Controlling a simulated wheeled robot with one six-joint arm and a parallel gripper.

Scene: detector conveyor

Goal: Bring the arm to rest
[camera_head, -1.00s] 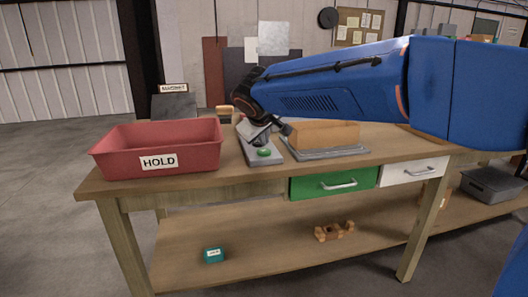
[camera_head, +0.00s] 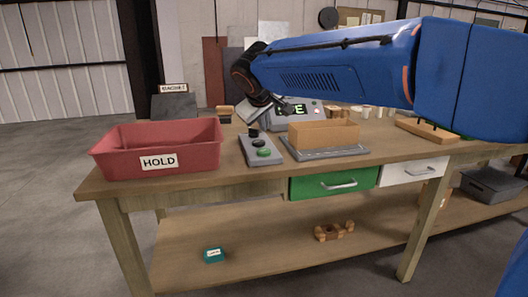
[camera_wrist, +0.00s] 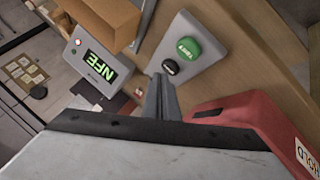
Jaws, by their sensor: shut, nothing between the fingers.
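My blue arm (camera_head: 340,70) reaches in from the right over the wooden table. My gripper (camera_head: 262,112) is small and partly hidden in the head view, above the back end of a grey button box. In the wrist view the fingers of my gripper (camera_wrist: 162,97) are together with nothing between them. The button box (camera_head: 261,148) has a green button (camera_head: 264,153) and a black button (camera_wrist: 170,68). In the wrist view the fingertips appear just beside the black button; I cannot tell the gap.
A red HOLD bin (camera_head: 188,158) stands left of the button box. A tan open box (camera_head: 322,135) sits on a grey plate to the right. A grey device with a lit display (camera_wrist: 98,65) stands behind. A green drawer (camera_head: 334,183) is shut below.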

